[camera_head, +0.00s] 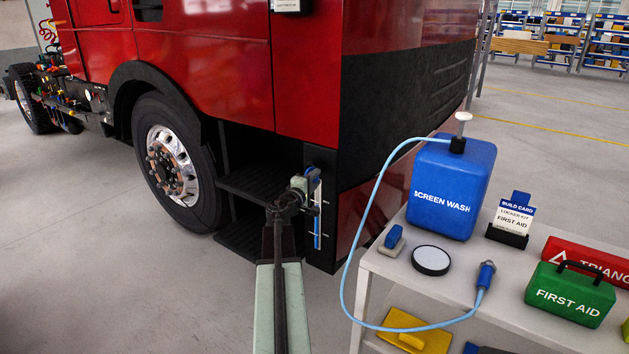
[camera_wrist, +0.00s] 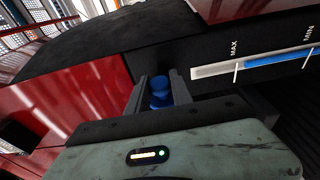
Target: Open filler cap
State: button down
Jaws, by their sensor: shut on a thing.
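The blue filler cap (camera_wrist: 160,91) sits between the two fingers of my gripper (camera_wrist: 158,90) in the wrist view. The fingers are shut on it at the dark panel of the red truck. Beside it is a level strip (camera_wrist: 255,63) marked MAX and MIN, with blue in part of it. I cannot tell whether the cap is seated or loose.
A table (camera_head: 400,262) at the right holds a blue screen wash container (camera_head: 450,190), a hose with a nozzle (camera_head: 486,274), a black-rimmed white disc (camera_head: 431,260), a build card (camera_head: 512,217) and a green first aid case (camera_head: 570,294). The truck's steps (camera_head: 262,180) are left of my gripper.

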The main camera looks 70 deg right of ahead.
jog(key=s+d+n+t+y, duration=0.1)
jog(key=n+t+y, duration=0.2)
jog(key=n+t, duration=0.2)
jog(key=s+d+n+t+y, duration=0.2)
jog(key=n+t+y, duration=0.2)
jog(key=t, duration=0.3)
jog(key=s+d+n+t+y, duration=0.1)
jog(key=d+n+t+y, duration=0.1)
jog(key=n+t+y, duration=0.2)
jog(key=shift+s+d+n+t, duration=0.15)
jog(key=shift+s+n+t, duration=0.1)
jog(key=shift+n+t, duration=0.75)
jog(key=shift+d+n+t+y, duration=0.1)
jog(key=shift+n+t+y, duration=0.2)
jog(key=shift+t+y, duration=0.3)
jog(key=shift+y, duration=0.4)
jog(key=c, duration=1.2)
grip_release()
jog(key=shift+w, duration=0.1)
jog(key=shift+o, duration=0.2)
